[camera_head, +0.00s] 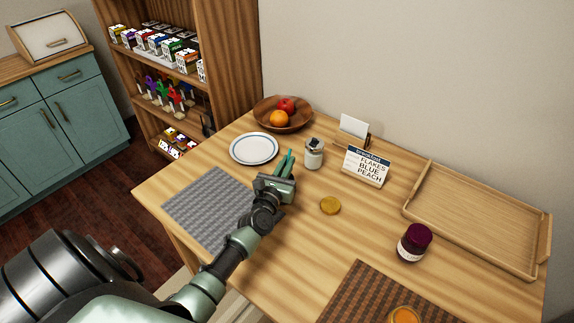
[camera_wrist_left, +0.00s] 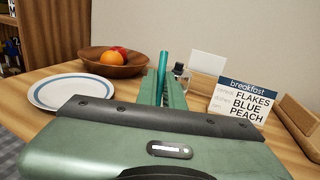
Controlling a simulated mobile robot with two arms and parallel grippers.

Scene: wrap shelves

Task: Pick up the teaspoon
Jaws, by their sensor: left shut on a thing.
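My left gripper (camera_head: 285,164) is above the table, between the white plate and the glass jar. It is shut on a slim teal piece that I take to be the handle of the teaspoon (camera_wrist_left: 163,62). In the left wrist view this handle stands upright between the green fingers (camera_wrist_left: 163,88). The spoon's bowl is hidden. The jar (camera_head: 314,153) stands just right of the gripper and shows partly behind the fingers in the left wrist view (camera_wrist_left: 179,70). My right gripper is not in view.
A blue-rimmed plate (camera_head: 254,149), a fruit bowl (camera_head: 264,113), a breakfast sign (camera_head: 366,166), a yellow lid (camera_head: 330,205), a dark-lidded jam jar (camera_head: 412,246) and a wooden tray (camera_head: 480,222) stand around. A grey mat (camera_head: 200,205) lies at left, a brown mat (camera_head: 360,290) at front.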

